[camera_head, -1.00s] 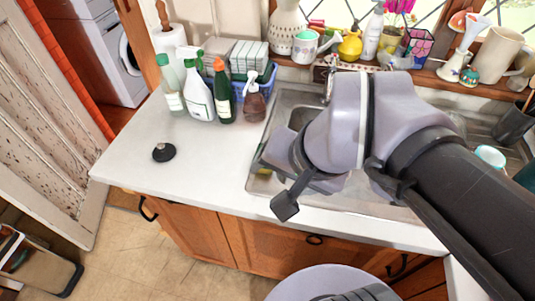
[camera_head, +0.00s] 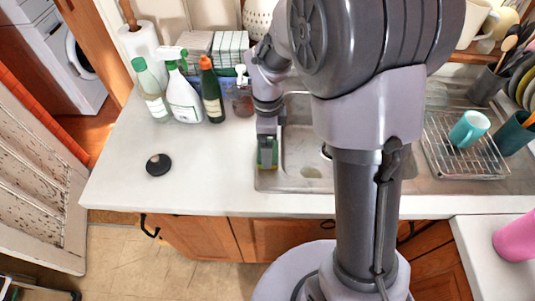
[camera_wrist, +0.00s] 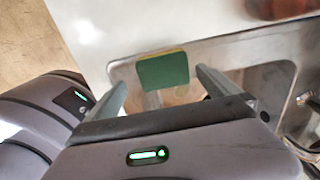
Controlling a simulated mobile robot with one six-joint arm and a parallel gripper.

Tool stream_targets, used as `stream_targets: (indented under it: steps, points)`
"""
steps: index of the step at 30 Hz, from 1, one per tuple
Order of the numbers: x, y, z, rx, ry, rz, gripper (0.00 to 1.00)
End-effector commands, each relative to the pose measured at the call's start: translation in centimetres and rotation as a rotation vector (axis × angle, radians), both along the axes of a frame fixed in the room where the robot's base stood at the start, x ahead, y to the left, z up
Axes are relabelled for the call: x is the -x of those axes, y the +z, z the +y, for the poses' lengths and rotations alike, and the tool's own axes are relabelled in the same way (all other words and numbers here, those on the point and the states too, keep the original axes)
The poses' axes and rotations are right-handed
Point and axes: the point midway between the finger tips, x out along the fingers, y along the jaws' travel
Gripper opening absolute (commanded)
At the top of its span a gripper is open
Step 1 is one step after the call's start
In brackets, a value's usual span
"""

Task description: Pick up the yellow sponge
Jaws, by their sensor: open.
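The sponge (camera_wrist: 163,70) shows a dark green face with a thin yellow edge in the wrist view. It lies at the left end of the metal sink, and in the head view it shows as a small green and yellow patch (camera_head: 267,154) just below my gripper (camera_head: 267,140). In the wrist view my gripper (camera_wrist: 160,80) is open, with one finger on each side of the sponge. A gap shows between the sponge and each finger. I cannot tell how far the fingertips are above it.
Bottles (camera_head: 183,96) stand left of the sink (camera_head: 305,160). A black stopper (camera_head: 158,165) lies on the clear white counter (camera_head: 125,190). A teal cup (camera_head: 468,130) sits on a rack (camera_head: 440,150) at the right. The tap is largely hidden by my arm.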

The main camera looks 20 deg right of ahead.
Motion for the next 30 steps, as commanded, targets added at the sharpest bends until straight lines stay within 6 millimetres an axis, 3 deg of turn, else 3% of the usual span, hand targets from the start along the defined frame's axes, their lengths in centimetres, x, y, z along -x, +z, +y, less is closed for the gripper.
stream_targets:
  steps: [9, 14, 15, 24, 30]
  points:
    - [-0.4, -5.2, -0.4, 0.0, 0.0, 0.001, 1.0]
    - [-0.5, -5.1, -0.4, 0.0, 0.0, -0.001, 1.0]
    - [-0.5, -5.1, -0.4, 0.0, 0.0, -0.001, 0.98]
    - [-0.5, -5.0, -0.4, 0.0, 0.001, -0.001, 0.42]
    - [-0.5, -5.0, -0.4, 0.0, 0.001, -0.001, 0.42]
